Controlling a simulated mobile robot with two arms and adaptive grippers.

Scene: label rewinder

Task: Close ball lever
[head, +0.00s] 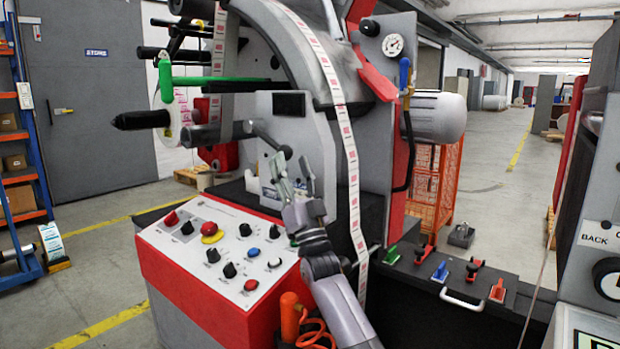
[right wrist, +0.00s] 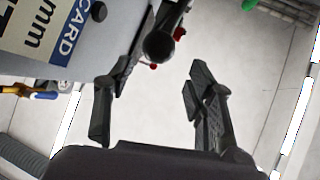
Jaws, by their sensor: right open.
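A grey lever (head: 265,135) with a dark rounded end (head: 287,151) sticks out from the front plate of the rewinder, angled down to the right. I take it to be the ball lever. My right gripper (head: 292,172) is just below that end, fingers pointing up, open and empty. In the right wrist view, a dark round end (right wrist: 158,47) shows beyond and between the spread fingers of the right gripper (right wrist: 162,78). I cannot tell whether they touch. A blue valve handle (head: 405,72) is higher at the right. My left gripper is not in view.
The red control box (head: 215,262) with several knobs is below left of my right arm. A printed label strip (head: 350,170) hangs close to the right of the gripper. An orange tool (head: 290,318) and coiled cord sit in front. Coloured clamps (head: 440,271) lie at right.

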